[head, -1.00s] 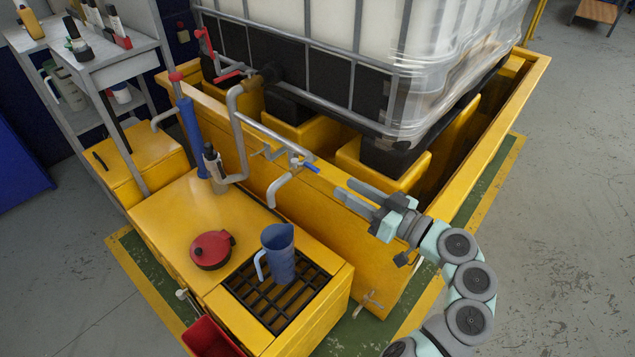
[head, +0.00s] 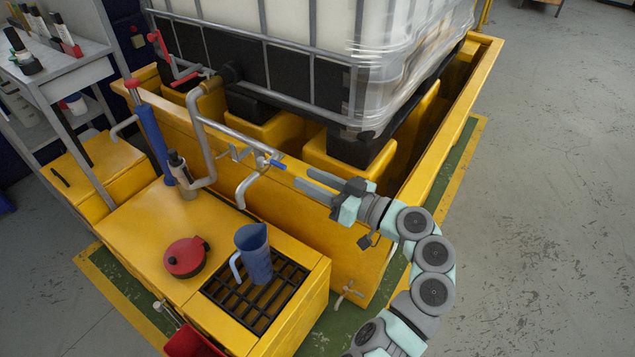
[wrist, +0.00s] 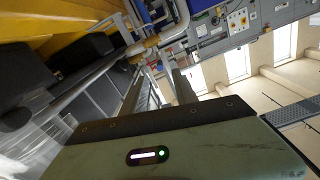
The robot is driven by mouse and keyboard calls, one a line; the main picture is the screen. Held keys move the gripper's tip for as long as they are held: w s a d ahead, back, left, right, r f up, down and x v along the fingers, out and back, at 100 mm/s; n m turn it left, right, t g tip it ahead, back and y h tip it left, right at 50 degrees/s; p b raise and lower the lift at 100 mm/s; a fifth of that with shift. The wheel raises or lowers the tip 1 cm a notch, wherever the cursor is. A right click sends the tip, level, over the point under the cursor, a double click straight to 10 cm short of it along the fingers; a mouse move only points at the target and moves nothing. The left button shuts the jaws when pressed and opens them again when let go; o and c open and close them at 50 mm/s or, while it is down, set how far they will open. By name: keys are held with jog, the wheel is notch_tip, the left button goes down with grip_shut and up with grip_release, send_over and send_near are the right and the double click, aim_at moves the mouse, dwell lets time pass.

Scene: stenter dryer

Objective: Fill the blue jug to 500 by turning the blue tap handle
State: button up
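The blue jug (head: 255,256) stands upright on the black grate (head: 236,309) of the yellow cabinet, its handle to the left. The curved spout (head: 243,190) hangs above it, a little to the left. The blue tap handle (head: 277,165) is on the grey pipe above and to the right of the spout. My gripper (head: 302,182) is open and empty, its fingers pointing left, just right of the blue handle and apart from it. In the wrist view my gripper's fingers (wrist: 160,90) reach forward with nothing between them. I cannot read the jug's level or marks.
A red lidded can (head: 186,257) stands left of the grate. A large white tank (head: 300,20) in a metal cage rises behind the pipe, on a yellow bund (head: 340,230). A blue and red cylinder (head: 152,140) stands at the left. Floor is clear at the right.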

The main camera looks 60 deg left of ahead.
aim_at(282, 166)
jog(key=shift+x, duration=4.25)
jog(key=shift+w, duration=0.1)
grip_shut()
